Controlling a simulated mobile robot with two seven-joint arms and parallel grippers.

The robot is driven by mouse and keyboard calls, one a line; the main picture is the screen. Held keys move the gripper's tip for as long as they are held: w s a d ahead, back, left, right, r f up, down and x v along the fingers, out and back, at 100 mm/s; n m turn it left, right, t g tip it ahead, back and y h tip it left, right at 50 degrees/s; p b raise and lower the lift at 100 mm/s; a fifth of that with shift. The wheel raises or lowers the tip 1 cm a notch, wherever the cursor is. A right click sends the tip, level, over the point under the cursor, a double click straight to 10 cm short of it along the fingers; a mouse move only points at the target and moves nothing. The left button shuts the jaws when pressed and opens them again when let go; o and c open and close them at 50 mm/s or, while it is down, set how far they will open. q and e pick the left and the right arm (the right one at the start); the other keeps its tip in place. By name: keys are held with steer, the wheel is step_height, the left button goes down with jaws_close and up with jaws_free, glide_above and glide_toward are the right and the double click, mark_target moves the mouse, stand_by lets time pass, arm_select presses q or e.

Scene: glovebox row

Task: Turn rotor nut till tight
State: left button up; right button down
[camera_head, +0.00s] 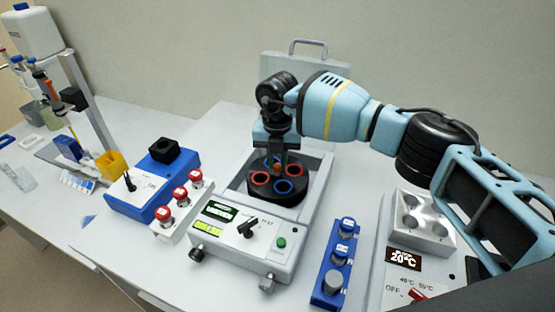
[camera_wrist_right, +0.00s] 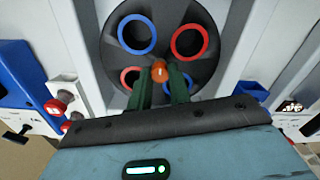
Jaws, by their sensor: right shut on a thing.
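The black rotor (camera_head: 290,196) sits in the open white centrifuge (camera_head: 240,262) and has red-ringed and blue-ringed holes. It also shows in the right wrist view (camera_wrist_right: 165,30). The orange-brown rotor nut (camera_head: 277,167) is at the rotor's centre, and in the right wrist view (camera_wrist_right: 159,70) it sits between the fingertips. My right gripper (camera_head: 279,160) points down over the rotor and is shut on the nut; its green fingers (camera_wrist_right: 160,82) are on either side of it. My left gripper is not in view.
The raised centrifuge lid (camera_head: 270,65) stands behind. A blue mixer (camera_head: 150,180) and a rack with red-capped tubes (camera_head: 180,205) are on the left. A blue tube rack (camera_head: 330,280) and a heater block (camera_head: 424,222) are on the right.

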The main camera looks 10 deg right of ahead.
mark_target(278, 165)
steer(key=shift+f, duration=0.1)
stand_by(1.4)
steer(key=c, duration=1.3)
jaws_free()
steer(key=shift+r, duration=3.95)
